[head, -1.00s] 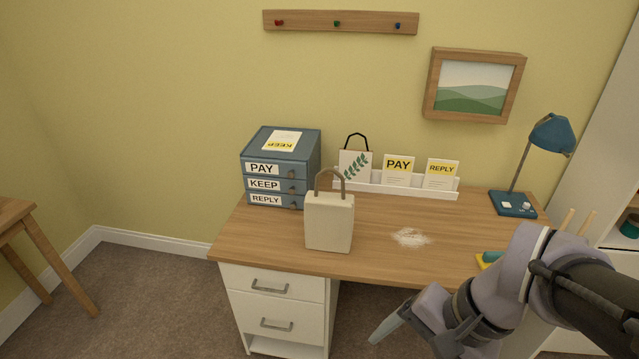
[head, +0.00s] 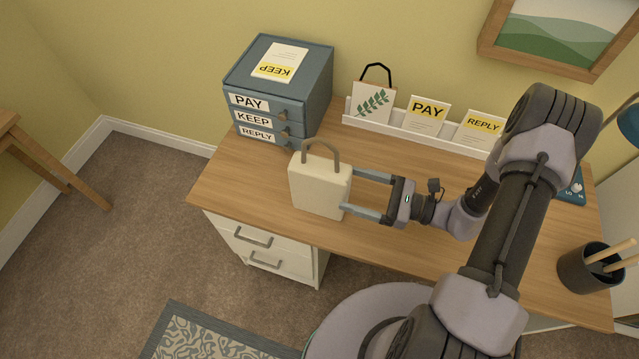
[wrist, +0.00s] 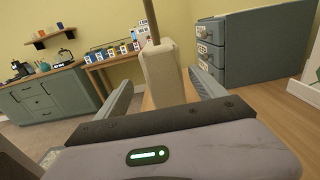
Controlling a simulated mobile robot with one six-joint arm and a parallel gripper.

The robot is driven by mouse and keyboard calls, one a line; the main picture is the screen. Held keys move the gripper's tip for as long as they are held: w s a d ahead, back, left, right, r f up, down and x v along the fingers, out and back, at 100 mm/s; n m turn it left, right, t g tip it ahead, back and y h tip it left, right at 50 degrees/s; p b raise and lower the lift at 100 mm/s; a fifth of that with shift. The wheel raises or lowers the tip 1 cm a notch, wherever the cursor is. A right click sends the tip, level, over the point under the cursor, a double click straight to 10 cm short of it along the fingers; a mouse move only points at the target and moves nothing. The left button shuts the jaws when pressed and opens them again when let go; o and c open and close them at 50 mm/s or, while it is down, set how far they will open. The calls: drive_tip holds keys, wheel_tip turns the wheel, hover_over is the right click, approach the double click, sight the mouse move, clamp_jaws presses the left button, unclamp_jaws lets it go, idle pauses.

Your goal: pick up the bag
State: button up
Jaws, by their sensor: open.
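The cream bag (head: 319,187) with a grey-brown loop handle stands upright near the front left of the wooden desk (head: 390,165). My gripper (head: 349,191) is open and level, coming from the right, with its fingertips at the bag's right side. In the wrist view the bag (wrist: 162,78) stands ahead between the two fingers (wrist: 160,82), its handle rising out of the top of the picture. I cannot tell whether the fingers touch it. The bag's far side is hidden.
A blue drawer box (head: 275,85) stands behind the bag. A dark pot (head: 590,268) stands at the right. Desk front is clear.

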sight(320, 176)
drive_tip(key=x, duration=0.3)
drive_tip(key=b+x, duration=0.1)
drive_tip(key=x, duration=0.2)
drive_tip(key=b+x, duration=0.1)
drive_tip(key=x, duration=0.2)
drive_tip(key=shift+w+r, duration=0.3)
clamp_jaws()
